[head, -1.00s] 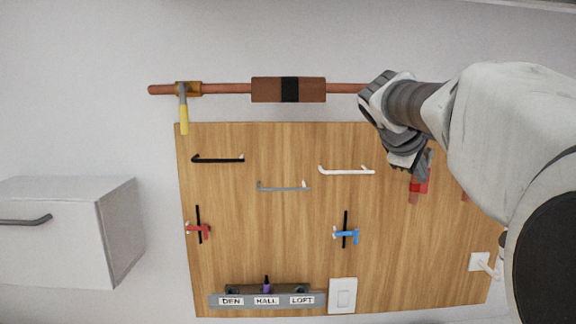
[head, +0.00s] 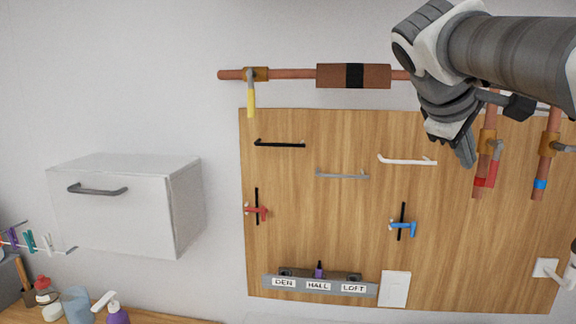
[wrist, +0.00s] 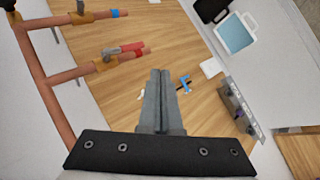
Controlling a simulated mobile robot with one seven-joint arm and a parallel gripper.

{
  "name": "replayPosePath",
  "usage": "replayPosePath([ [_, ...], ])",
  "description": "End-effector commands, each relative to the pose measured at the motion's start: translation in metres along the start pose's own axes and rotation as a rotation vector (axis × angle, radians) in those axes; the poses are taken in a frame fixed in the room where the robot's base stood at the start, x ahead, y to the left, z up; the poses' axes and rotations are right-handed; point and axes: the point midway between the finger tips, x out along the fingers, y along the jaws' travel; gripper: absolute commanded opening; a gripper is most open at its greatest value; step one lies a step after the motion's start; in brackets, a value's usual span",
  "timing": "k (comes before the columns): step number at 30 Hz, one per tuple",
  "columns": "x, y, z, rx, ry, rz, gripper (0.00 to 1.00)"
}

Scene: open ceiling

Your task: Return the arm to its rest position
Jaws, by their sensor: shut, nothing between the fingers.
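My gripper (head: 467,152) is at the upper right in the head view, in front of the wooden board (head: 340,240) and just left of the red-marked pipe end (head: 484,180). In the wrist view its two fingers (wrist: 158,75) lie together, shut and empty. They point over the board, apart from the pipes as far as I can see. My arm comes in from the upper right and hides part of the long copper pipe (head: 290,74).
Hooks, a red valve handle (head: 257,211), a blue one (head: 404,226) and a labelled rail (head: 320,287) are on the board. A white cabinet (head: 115,210) hangs at left. Bottles, including a purple one (head: 116,314), stand at lower left. The wall between cabinet and board is clear.

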Motion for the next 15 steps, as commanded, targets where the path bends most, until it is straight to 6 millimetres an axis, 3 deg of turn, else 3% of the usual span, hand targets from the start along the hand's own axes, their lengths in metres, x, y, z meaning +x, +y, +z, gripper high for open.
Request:
replayPosePath([
  [15, -0.009, -0.262, 0.057, 0.413, 0.172, -0.539, 0.00],
])
